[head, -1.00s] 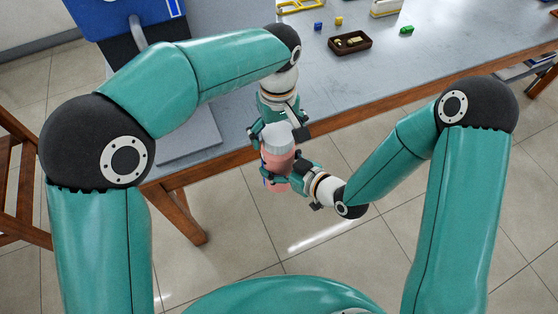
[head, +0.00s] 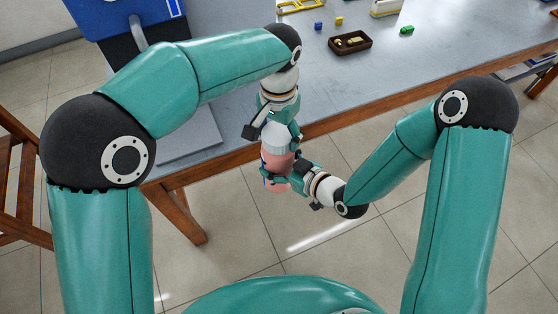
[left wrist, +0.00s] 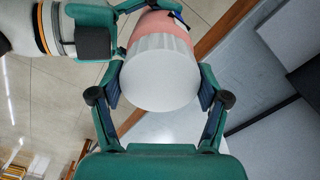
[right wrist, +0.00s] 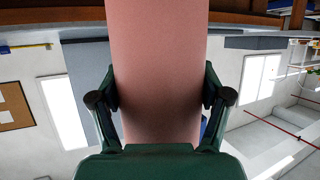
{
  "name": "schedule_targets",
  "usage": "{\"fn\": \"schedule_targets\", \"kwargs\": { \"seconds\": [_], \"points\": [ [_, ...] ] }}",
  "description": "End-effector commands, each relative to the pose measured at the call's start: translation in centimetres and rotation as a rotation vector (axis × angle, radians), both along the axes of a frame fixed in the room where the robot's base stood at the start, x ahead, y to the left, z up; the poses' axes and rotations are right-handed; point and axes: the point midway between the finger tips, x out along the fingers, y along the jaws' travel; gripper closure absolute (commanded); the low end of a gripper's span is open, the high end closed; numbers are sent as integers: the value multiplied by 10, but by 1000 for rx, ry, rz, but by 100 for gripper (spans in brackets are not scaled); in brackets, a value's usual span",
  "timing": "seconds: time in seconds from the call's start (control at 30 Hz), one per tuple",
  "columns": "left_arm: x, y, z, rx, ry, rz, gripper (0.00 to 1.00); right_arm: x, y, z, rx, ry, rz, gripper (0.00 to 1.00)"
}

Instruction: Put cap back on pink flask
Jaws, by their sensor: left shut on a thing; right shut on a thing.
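The pink flask (head: 275,163) is held off the table in front of its edge. My right gripper (head: 284,178) is shut around its body, and the pink wall fills the middle of the right wrist view (right wrist: 158,75). The white ribbed cap (left wrist: 160,75) sits at the flask's top end, in line with it. My left gripper (head: 276,136) is shut on the cap, with a finger on each side in the left wrist view. The joint between cap and flask shows only in part, so I cannot tell how tightly the cap sits.
The grey table (head: 225,105) with a wooden edge lies behind the grippers. A brown tray (head: 350,43) and small blue, yellow and green blocks lie at its back. A blue case (head: 110,18) stands at the back left. Open floor lies below the flask.

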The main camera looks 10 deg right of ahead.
Motion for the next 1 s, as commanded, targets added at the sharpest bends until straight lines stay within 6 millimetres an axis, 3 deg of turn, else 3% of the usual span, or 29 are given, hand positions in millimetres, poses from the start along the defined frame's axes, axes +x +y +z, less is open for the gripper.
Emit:
{"fn": "schedule_targets", "kwargs": {
  "seconds": [0.23, 0.4, 0.43, 0.57, 1.0],
  "points": [
    [1, 1, 0, 1, -1, -504, 66, 1, 0, 3, 4, -7, -2, 100],
    [2, 2, 0, 1, -2, -545, 66, 1, -1, 2, 4, -7, -3, 100],
    [2, 2, 0, 1, -2, -545, 23, 1, -1, 2, 4, -7, -3, 100],
    [2, 2, 0, 1, -2, -544, 1, 1, -1, 2, 3, -7, -2, 100],
    [1, 0, 4, -2, -2, -544, 0, 1, 0, 2, 3, -6, -1, 100]
  ]
}}
